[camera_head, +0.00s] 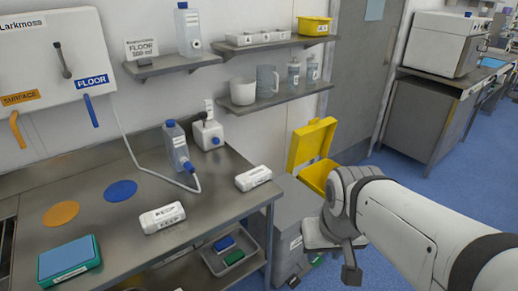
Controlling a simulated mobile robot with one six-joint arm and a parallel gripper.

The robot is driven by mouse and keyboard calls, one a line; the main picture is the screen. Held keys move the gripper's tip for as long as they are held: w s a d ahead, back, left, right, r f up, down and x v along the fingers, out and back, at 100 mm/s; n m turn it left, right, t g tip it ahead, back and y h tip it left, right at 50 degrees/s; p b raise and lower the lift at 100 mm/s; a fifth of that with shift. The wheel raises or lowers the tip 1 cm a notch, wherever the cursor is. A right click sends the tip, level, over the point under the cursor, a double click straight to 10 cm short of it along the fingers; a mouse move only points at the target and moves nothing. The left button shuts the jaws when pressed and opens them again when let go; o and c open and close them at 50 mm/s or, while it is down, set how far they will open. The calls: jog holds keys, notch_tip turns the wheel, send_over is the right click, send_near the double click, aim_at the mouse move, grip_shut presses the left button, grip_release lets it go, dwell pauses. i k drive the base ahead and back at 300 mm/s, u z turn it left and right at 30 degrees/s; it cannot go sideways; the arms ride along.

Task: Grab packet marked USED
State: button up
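Two white packets lie on the steel worktop. The nearer packet (162,218) carries lettering that looks like KEEP. The other packet (253,178) lies close to the worktop's right edge; its dark lettering is too small to read for certain, so I cannot confirm that it says USED. My gripper (335,262) hangs to the right of the worktop, apart from both packets and beside the open yellow bin. One dark finger shows at its lower end; the rest is hidden by my wrist, so its opening cannot be told.
A yellow bin (305,147) stands lid-up past the worktop's right end. A bottle (177,147) with a tube and a white dispenser (207,131) stand at the back. Orange and blue discs (121,191) and a teal box (69,260) lie left. A tray (229,251) sits below.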

aim_at(245, 182)
jog(key=u, duration=0.05)
jog(key=i, duration=1)
jog(key=z, duration=0.05)
